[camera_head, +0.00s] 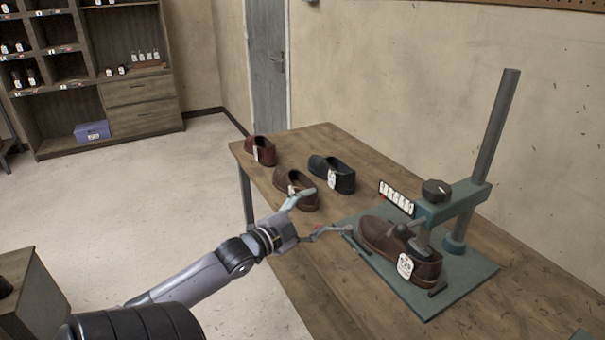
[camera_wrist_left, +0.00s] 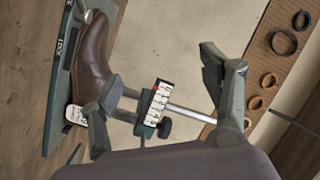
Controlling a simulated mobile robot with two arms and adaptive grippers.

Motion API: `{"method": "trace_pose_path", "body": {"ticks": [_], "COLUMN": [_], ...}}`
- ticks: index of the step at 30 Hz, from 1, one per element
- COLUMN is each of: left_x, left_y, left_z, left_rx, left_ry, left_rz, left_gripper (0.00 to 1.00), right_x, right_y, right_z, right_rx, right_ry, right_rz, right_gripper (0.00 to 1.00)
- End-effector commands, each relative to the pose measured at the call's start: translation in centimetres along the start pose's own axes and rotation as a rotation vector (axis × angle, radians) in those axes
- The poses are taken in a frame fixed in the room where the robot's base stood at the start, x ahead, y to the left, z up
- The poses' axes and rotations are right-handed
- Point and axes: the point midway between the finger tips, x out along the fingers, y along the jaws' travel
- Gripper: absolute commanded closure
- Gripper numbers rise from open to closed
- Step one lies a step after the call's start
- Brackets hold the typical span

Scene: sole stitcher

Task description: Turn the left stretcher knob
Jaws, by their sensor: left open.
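A teal stretcher stand with a grey post (camera_head: 495,125) stands on the table, a brown shoe (camera_head: 385,241) fitted under its arm. A round black knob (camera_head: 436,190) sits on top of the arm, beside a numbered plate (camera_head: 397,198). The knob (camera_wrist_left: 164,127) and plate (camera_wrist_left: 157,103) also show in the left wrist view, which is turned sideways, as does the shoe (camera_wrist_left: 92,50). My left gripper (camera_head: 326,213) is open and empty, left of the stand and apart from the knob. Its spread fingers frame the plate in the left wrist view. My right gripper is out of view.
Loose shoes, a brown one (camera_head: 297,190), a black one (camera_head: 332,174) and a reddish one (camera_head: 260,151), lie on the wooden table (camera_head: 320,270) behind my left gripper. A wall stands close behind the stand. Shelving (camera_head: 120,75) is far left, with open floor before it.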

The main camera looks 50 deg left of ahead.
Motion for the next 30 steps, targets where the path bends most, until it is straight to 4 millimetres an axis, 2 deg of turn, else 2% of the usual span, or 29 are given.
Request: {"method": "trace_pose_path", "body": {"ticks": [7,26,28,30], "left_x": [-0.5,-0.5,-0.5,-0.6], "left_y": [0.7,0.8,1.3,2.6], "left_z": [0.1,0.2,1.0,2.8], "left_rx": [0.085,0.09,0.079,0.053], "left_ry": [-0.003,-0.004,-0.019,-0.057], "left_rz": [-0.003,-0.003,0.004,0.02], "left_gripper": [0.29,0.29,0.29,0.29], "right_x": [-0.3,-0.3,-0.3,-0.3], "right_y": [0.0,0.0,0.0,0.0], "right_z": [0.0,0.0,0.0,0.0], "right_rx": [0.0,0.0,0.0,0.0], "right_ry": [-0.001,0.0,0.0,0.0], "right_rz": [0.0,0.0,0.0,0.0], "right_gripper": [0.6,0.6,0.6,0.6]}}
